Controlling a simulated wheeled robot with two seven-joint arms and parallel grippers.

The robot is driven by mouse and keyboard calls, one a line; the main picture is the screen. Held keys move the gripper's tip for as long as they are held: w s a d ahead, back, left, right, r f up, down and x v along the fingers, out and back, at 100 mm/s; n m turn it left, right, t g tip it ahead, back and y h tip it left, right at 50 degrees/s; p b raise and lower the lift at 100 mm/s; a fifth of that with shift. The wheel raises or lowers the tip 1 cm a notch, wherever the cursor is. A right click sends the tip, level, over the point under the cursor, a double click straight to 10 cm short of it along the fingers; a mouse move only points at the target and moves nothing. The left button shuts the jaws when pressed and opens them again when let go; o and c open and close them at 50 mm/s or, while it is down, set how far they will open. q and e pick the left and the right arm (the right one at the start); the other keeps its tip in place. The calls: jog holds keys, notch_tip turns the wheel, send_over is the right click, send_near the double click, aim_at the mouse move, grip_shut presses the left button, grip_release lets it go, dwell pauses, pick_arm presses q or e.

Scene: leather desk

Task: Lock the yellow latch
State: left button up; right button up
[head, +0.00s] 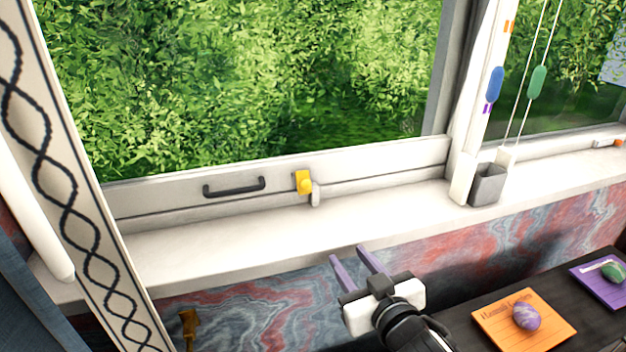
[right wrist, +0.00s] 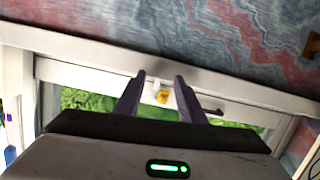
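The yellow latch (head: 304,182) is mounted on the white bottom rail of the window, with a small pale catch (head: 316,194) just right of it. The latch also shows in the right wrist view (right wrist: 163,97), framed between my two fingers. My right gripper (head: 353,259) has purple fingers spread apart with nothing between them. In the head view it is below and to the right of the latch, in front of the sill and apart from it. My left gripper is not in view.
A dark handle (head: 234,187) is on the rail left of the latch. The white sill (head: 240,240) is clear below it. A grey cup (head: 487,185) stands on the sill to the right. A dark desk at lower right holds an orange card (head: 500,328) with a purple stone (head: 526,316).

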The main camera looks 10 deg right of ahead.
aim_at(308, 189)
jog(key=w+a+r, duration=0.1)
jog(key=r, duration=0.1)
jog(key=w+a+r+n+t+y, duration=0.1)
jog(key=w+r, duration=0.1)
jog(key=r, duration=0.1)
jog(key=w+a+r+t+y, duration=0.1)
jog(key=r, duration=0.1)
jog(key=shift+w+a+r+n, duration=0.2)
jog(key=shift+w+a+n, duration=0.05)
jog(key=shift+w+n, duration=0.15)
jog(key=x, duration=0.8)
jog(key=shift+a+r, duration=0.1)
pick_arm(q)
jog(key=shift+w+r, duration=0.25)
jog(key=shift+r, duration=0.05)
pick_arm(e)
jog(key=shift+x, duration=0.75)
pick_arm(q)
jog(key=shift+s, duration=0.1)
